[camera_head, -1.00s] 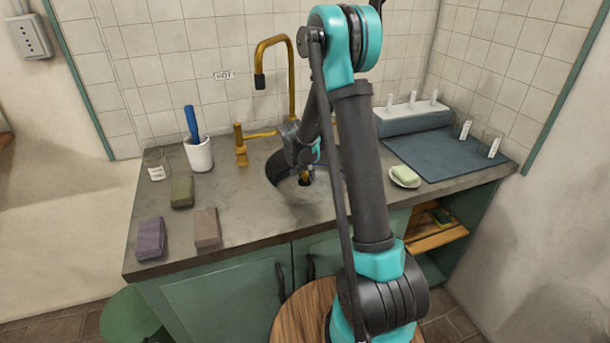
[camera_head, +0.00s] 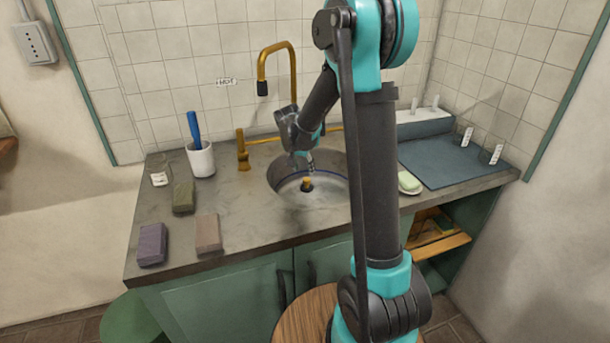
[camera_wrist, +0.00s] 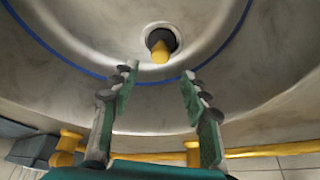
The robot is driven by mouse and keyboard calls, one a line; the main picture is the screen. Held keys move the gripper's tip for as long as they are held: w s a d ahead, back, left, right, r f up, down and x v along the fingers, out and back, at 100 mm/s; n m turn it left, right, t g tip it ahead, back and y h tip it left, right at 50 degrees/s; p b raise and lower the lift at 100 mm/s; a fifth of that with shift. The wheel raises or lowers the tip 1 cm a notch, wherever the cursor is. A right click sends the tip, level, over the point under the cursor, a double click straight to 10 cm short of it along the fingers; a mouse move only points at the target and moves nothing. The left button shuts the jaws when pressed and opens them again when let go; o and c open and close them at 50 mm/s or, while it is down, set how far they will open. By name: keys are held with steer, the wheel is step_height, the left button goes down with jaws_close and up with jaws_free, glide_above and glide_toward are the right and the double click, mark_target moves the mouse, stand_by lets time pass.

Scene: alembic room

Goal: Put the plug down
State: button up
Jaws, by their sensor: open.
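The plug (camera_head: 307,184) is a small dark stopper with a yellow knob. It sits at the drain in the floor of the round sink basin (camera_head: 328,193). In the wrist view the plug (camera_wrist: 160,46) shows a black body inside the pale drain ring, its yellow knob pointing toward the camera. My gripper (camera_head: 306,168) is above the basin, apart from the plug. In the wrist view my gripper (camera_wrist: 158,78) has its two green-padded fingers spread with nothing between them. Whether the plug is fully seated cannot be told.
A brass faucet (camera_head: 292,75) rises behind the basin, with a brass handle (camera_head: 242,155) to its left. A white cup (camera_head: 201,160), a glass jar (camera_head: 158,172) and several blocks stand left. A soap dish (camera_head: 409,186) and blue mat (camera_head: 450,165) lie right. A blue line (camera_wrist: 90,72) rings the basin.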

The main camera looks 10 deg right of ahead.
steer(key=shift+v, duration=1.55)
